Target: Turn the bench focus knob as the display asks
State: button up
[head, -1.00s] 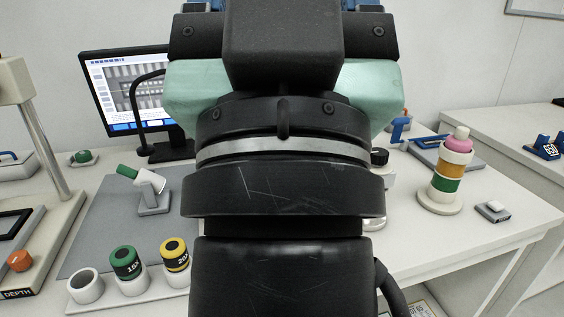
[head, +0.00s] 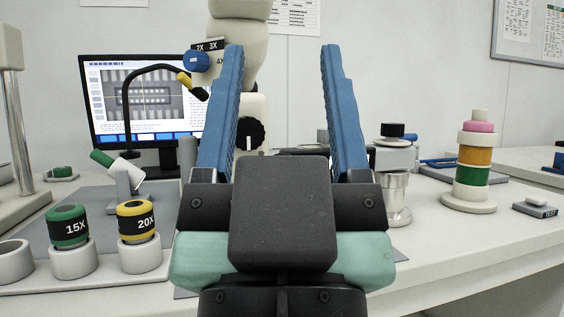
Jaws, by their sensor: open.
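My gripper (head: 282,60) is open and empty, its two blue fingers pointing up and forward at mid-picture. Beyond and between the fingers, nearer the left one, a black ribbed knob (head: 250,132) with a pale mark low on its face sits on the cream microscope body (head: 243,104). The left finger stands just beside the knob in the picture and does not grip it. The display (head: 140,98) behind on the left shows a blurred grey picture of bonded strips. Its text is too small to read.
A blue zoom dial (head: 196,62) is above. A metal post with a black cap (head: 392,130) and a stack of coloured rings (head: 473,160) stand right. Front right bench (head: 430,245) is clear.

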aim_at(251, 133)
jog(key=l+u, duration=0.5)
jog(key=l, duration=0.3)
jog(key=l+u, duration=0.5)
jog(key=l, duration=0.3)
jog(key=k, duration=0.05)
